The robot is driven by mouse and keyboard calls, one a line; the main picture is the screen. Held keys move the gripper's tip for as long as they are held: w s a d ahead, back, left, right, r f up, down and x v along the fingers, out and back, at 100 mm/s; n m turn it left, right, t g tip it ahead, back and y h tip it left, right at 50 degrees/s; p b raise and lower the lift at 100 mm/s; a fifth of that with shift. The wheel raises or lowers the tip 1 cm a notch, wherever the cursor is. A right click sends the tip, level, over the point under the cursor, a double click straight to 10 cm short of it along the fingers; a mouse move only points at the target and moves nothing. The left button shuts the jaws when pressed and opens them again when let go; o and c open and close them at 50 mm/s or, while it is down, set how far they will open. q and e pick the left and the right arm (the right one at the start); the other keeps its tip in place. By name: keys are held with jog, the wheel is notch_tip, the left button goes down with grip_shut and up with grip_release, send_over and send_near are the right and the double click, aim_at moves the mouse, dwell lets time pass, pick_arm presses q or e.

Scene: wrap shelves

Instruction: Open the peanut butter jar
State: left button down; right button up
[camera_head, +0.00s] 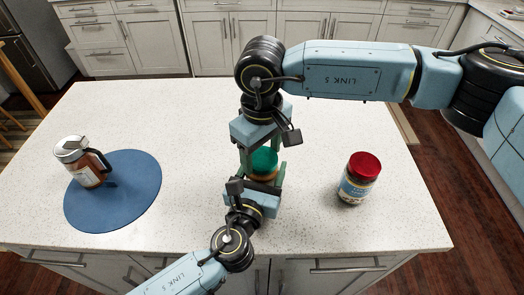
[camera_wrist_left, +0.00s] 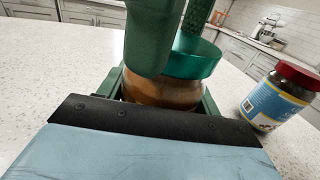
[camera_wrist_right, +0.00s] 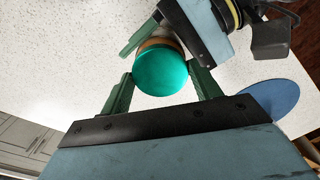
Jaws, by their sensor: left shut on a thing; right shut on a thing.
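A jar with a green lid and brown contents (camera_wrist_left: 165,92) stands near the middle of the counter. Its green lid (camera_head: 264,161) is on top of it and fills the middle of the right wrist view (camera_wrist_right: 160,72). My left gripper (camera_head: 262,183) comes from the front and is shut on the jar's body, below the lid. My right gripper (camera_head: 263,152) reaches from behind and above and is shut on the lid, a finger on each side. The fingers hide parts of the jar. I cannot tell whether the lid is loose.
A jar with a red lid and blue label (camera_head: 358,178) stands to the right; it also shows in the left wrist view (camera_wrist_left: 277,98). A bottle with a silver top and black handle (camera_head: 83,163) stands on a round blue mat (camera_head: 130,200) at left. The counter between is clear.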

aim_at(262, 157)
pick_arm(q)
jog(key=shift+f, duration=0.1)
pick_arm(e)
jog(key=shift+r, duration=0.95)
jog(key=shift+r, duration=2)
pick_arm(q)
jog(key=shift+c, duration=1.2)
grip_release()
